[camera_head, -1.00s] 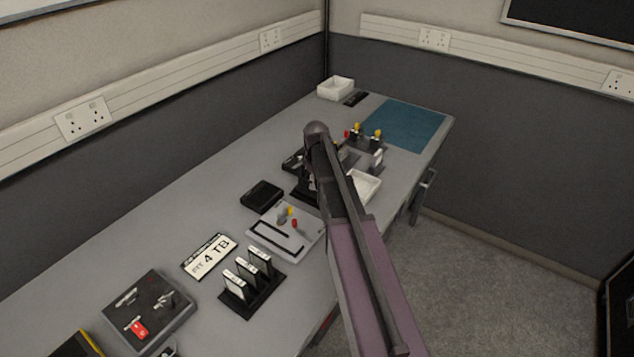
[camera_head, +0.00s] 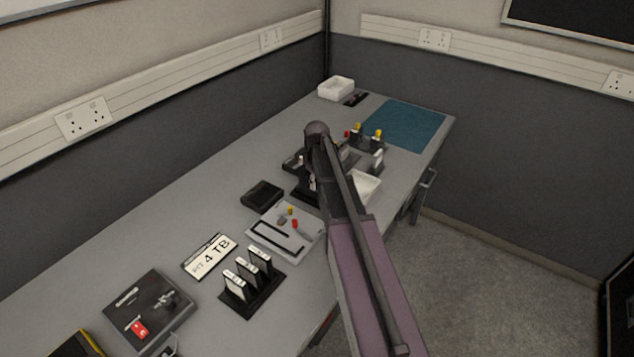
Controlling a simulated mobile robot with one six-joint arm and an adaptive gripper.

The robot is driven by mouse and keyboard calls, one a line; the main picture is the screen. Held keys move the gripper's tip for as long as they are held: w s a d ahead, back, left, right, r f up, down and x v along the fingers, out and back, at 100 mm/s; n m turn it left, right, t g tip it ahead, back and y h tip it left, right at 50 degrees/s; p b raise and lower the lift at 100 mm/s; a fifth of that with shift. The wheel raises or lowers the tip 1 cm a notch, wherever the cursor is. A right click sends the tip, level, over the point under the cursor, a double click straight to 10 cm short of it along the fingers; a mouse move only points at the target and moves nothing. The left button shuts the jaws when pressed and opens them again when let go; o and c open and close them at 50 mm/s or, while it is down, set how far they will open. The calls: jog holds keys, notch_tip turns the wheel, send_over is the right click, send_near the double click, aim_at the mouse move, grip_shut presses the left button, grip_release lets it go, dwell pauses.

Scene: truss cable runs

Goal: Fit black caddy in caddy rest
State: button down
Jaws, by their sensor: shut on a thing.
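My arm (camera_head: 345,215) reaches in from the lower right, up over the bench. Its own links hide my gripper, so I see neither its fingers nor anything in them. A dark rack (camera_head: 252,296) at the front of the bench holds upright dark, thin units with white faces. A low black box (camera_head: 262,194) lies left of my arm. Dark parts (camera_head: 301,190) show beside my arm's upper end and are partly covered by it. I cannot tell which dark piece is the black caddy or the caddy rest.
A white tray (camera_head: 367,188) is right of my arm. A blue mat (camera_head: 405,128) and a white bin (camera_head: 336,85) are farther back.

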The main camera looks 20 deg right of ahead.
jog(key=shift+f+b, duration=0.9)
dwell(0.6)
dwell(0.3)
jog(key=shift+c, duration=1.3)
grip_release()
jog(key=shift+o, duration=1.3)
jog(key=shift+r, duration=0.15)
notch_tip(320, 180, up, 7)
jog(key=p, duration=0.7)
jog(key=shift+r+p, duration=0.15)
jog(key=shift+p, duration=0.15)
